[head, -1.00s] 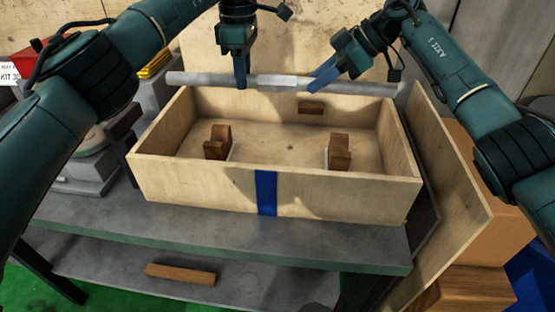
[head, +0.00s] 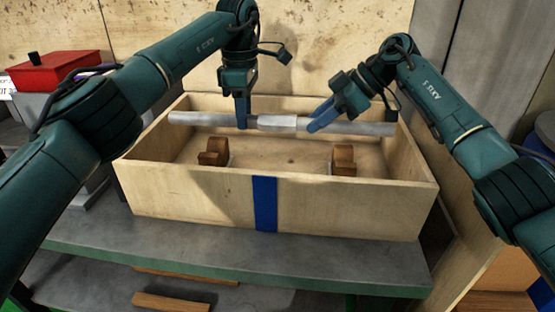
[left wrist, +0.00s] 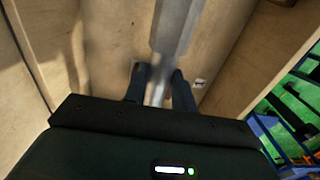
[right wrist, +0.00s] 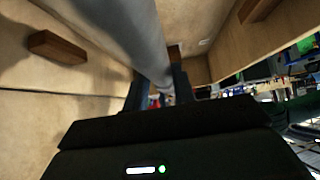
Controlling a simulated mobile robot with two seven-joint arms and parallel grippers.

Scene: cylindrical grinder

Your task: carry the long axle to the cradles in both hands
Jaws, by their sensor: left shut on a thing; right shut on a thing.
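The axle also shows between the fingers in the left wrist view (left wrist: 172,35) and the right wrist view (right wrist: 135,35). Two brown notched wooden cradles, the left one (head: 213,154) and the right one (head: 343,160), stand apart on the crate floor, nearer than the axle.
The open crate (head: 190,199) has a blue stripe (head: 265,203) on its front and stands on a grey bench (head: 200,257). Its walls surround the cradles. A red box (head: 60,73) is at the left. A wooden block (right wrist: 57,47) shows in the right wrist view.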

